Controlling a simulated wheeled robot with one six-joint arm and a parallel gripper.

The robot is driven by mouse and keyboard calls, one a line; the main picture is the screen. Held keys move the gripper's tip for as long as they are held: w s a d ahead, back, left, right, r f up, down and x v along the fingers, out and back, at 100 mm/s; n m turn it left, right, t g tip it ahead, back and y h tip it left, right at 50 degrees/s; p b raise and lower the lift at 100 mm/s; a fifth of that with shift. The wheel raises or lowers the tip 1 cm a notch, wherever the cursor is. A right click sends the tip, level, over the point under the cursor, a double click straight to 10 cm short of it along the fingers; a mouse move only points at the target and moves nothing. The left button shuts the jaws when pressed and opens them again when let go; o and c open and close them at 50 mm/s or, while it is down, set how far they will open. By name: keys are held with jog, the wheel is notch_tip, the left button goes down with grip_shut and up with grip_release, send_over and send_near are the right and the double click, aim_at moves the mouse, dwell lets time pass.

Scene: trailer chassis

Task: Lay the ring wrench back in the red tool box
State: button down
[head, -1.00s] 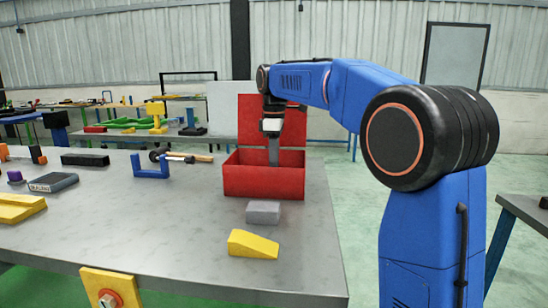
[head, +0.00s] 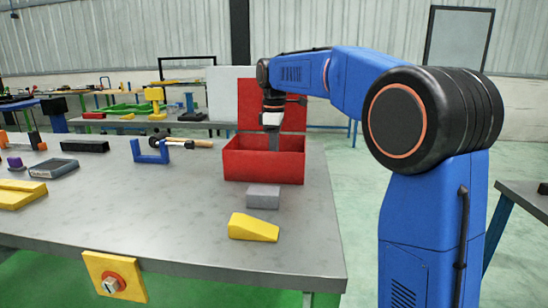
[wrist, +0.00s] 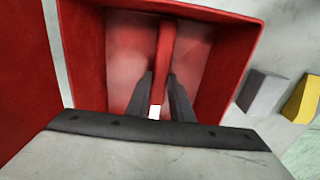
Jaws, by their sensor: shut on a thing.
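In the wrist view my gripper (wrist: 161,84) is shut on a long red bar, which seems to be the ring wrench (wrist: 164,50). The bar lies over the box floor; I cannot tell whether it touches it. The wrench's ring end is not clear, and the head view does not show the wrench.
A grey block (head: 263,197) and a yellow wedge (head: 253,227) lie in front of the box. A blue bracket (head: 150,155) and a wooden-handled tool (head: 196,143) lie to its left. The bench (head: 170,215) is clear at front centre.

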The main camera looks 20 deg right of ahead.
dwell(0.3)
jog(key=c, duration=1.5)
grip_release()
jog(key=shift+o, duration=0.7)
jog(key=o, duration=0.4)
jog(key=shift+c, duration=0.2)
jog(key=shift+r, duration=0.1)
jog(key=shift+r, duration=3.9)
